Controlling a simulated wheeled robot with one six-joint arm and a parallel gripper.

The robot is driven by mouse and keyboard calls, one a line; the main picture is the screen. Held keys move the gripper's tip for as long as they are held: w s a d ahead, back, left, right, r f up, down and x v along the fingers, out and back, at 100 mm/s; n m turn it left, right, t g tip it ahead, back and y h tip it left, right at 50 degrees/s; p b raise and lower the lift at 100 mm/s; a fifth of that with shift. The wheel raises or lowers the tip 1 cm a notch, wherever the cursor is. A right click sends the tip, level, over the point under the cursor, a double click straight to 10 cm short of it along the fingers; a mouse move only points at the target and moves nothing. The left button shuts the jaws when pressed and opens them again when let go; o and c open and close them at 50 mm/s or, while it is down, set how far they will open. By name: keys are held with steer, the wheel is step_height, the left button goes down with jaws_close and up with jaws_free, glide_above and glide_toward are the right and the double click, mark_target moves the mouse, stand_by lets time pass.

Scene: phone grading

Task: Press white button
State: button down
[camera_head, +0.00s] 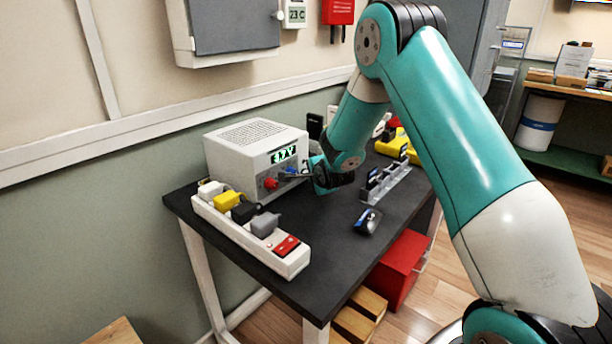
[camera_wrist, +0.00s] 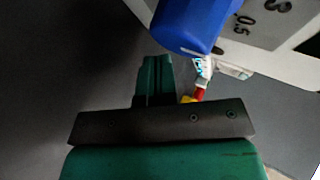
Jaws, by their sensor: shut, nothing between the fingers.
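A white box device (camera_head: 240,152) with a lit green display (camera_head: 284,154) stands on the dark table. A red knob (camera_head: 270,183) and a blue knob (camera_head: 291,170) are on its front. I cannot make out a white button in either view. My gripper (camera_head: 286,176) is shut and empty, pointing at the device's front near the knobs. In the wrist view my gripper's fingertips (camera_wrist: 156,62) are together, beside and below the large blue knob (camera_wrist: 196,22). The grey panel (camera_wrist: 262,25) with printed marks shows behind it. I cannot tell whether the fingers touch anything.
A white power strip (camera_head: 248,236) with several plugs and a red switch (camera_head: 286,246) lies along the table's left side. A grey slotted rack (camera_head: 388,186) and a small dark phone-like object (camera_head: 367,221) are to the right. Bare table (camera_head: 318,232) lies between.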

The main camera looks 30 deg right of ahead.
steer(key=shift+s+d, duration=0.2)
steer(key=shift+s, duration=0.3)
steer(key=shift+s+d+b, duration=0.1)
steer(key=shift+s+d, duration=0.2)
steer(key=shift+s, duration=0.5)
steer(key=shift+s+d+b, duration=0.1)
steer(key=shift+s+d, duration=0.15)
steer(key=shift+s, duration=0.55)
steer(key=shift+s+d+b, duration=0.1)
steer(key=shift+s+d, duration=0.2)
steer(key=shift+s, duration=0.5)
